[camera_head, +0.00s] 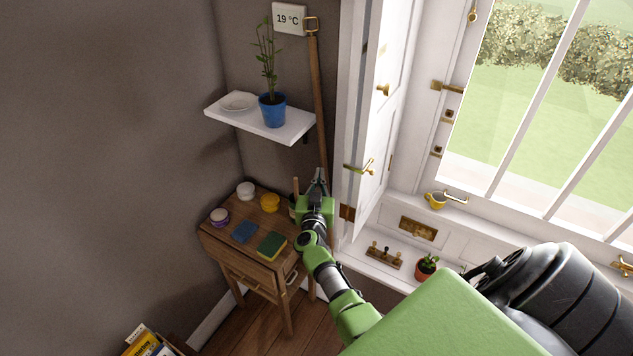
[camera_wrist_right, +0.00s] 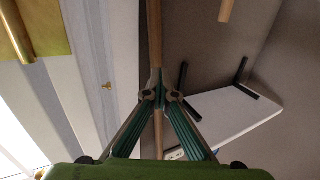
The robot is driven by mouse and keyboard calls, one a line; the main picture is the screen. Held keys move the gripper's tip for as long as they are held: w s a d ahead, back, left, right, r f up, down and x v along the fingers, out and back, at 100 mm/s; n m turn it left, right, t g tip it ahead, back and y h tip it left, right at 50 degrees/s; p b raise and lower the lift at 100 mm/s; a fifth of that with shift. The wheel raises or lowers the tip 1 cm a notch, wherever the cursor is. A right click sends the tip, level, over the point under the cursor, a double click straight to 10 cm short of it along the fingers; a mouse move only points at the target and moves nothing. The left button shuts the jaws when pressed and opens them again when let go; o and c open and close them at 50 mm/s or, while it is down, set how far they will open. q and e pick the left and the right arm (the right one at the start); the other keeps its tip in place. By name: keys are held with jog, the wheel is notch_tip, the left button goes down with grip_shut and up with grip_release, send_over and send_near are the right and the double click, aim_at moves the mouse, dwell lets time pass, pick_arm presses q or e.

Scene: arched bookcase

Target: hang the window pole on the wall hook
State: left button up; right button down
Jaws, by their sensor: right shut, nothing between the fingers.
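The window pole (camera_head: 318,90) is a long wooden rod with a brass loop-shaped head (camera_head: 311,24). It stands nearly upright along the grey wall, between the white shelf and the shutter. Its head is beside the thermostat; I cannot make out the wall hook or whether the head is on it. My right gripper (camera_head: 318,178) is low along the pole, in front of its lower part. In the right wrist view the fingertips (camera_wrist_right: 159,92) are together and empty, and the pole (camera_wrist_right: 155,40) passes behind them. My left gripper is not in view.
The white shelf (camera_head: 236,117) holds a blue potted plant (camera_head: 272,110) and a plate. A small wooden table (camera_head: 222,243) with sponges and jars stands below. The open white shutter (camera_head: 376,120) is close on the right. The sill holds a potted cactus (camera_head: 427,267).

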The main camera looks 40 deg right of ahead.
aim_at(327, 172)
jog(key=shift+w+d+f+b, duration=0.1)
jog(key=shift+w+d+b, duration=0.25)
jog(key=shift+d, duration=0.35)
jog(key=shift+w+d+f+b, duration=0.1)
jog(key=shift+w+d+b, duration=0.15)
jog(key=shift+d+b, duration=0.35)
jog(key=shift+w+d+f, duration=0.15)
jog(key=shift+d+f, duration=0.15)
jog(key=shift+d, duration=0.25)
jog(key=shift+d+f, duration=0.1)
jog(key=c, duration=2.4)
grip_release()
jog(key=shift+o, duration=0.2)
jog(key=shift+f, duration=0.1)
